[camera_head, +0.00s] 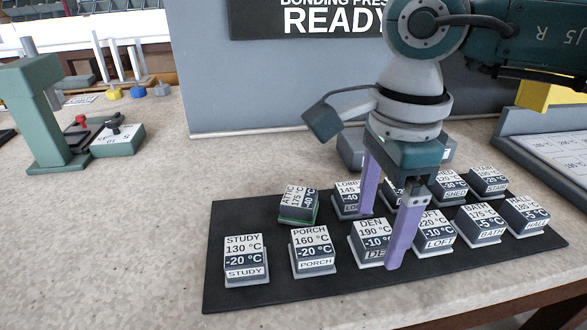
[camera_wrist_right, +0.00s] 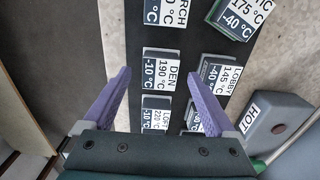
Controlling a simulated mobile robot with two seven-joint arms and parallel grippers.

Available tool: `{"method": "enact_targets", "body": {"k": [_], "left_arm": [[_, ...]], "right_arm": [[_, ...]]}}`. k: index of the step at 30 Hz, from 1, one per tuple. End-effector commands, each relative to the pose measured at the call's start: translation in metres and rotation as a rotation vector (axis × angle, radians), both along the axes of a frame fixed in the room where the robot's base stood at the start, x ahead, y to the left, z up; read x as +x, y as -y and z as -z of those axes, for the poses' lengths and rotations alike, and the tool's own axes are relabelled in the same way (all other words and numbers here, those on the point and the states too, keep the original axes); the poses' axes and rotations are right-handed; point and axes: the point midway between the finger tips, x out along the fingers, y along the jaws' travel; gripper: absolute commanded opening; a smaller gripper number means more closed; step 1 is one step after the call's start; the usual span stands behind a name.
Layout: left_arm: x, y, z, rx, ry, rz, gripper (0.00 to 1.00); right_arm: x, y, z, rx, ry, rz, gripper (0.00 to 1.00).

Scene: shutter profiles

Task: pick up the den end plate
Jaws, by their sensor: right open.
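The den end plate (camera_head: 368,235) is a dark block with a white label reading DEN, 190 °C, -10 °C, in the front row of the black mat between the porch and loft blocks. In the right wrist view the den plate (camera_wrist_right: 158,68) lies ahead, between the fingertips. My right gripper (camera_head: 381,238) points down with its purple fingers spread, close to the den plate, and one finger covers part of its right side. In the right wrist view my right gripper (camera_wrist_right: 159,73) is open and nothing is gripped. My left gripper does not show.
The black mat (camera_head: 285,212) carries several similar blocks close by, including porch (camera_head: 311,242), loft (camera_head: 436,222), lobby (camera_head: 348,193) and a skewed attic block (camera_head: 298,200). A grey panel (camera_head: 260,90) stands behind.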

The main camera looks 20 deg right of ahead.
Motion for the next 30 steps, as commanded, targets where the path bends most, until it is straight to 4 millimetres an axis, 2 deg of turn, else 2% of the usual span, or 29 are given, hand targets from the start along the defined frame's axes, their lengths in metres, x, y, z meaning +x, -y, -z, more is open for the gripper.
{"method": "enact_targets", "body": {"k": [4, 12, 30], "left_arm": [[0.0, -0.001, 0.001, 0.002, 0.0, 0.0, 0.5], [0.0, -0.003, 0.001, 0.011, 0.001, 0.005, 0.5], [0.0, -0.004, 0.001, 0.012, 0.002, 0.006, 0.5]], "right_arm": [[0.0, -0.001, 0.017, 0.001, -0.001, 0.0, 0.91], [0.001, -0.001, 0.018, 0.001, 0.001, -0.001, 0.89], [0.001, -0.001, 0.018, 0.001, 0.001, -0.001, 0.21]]}}
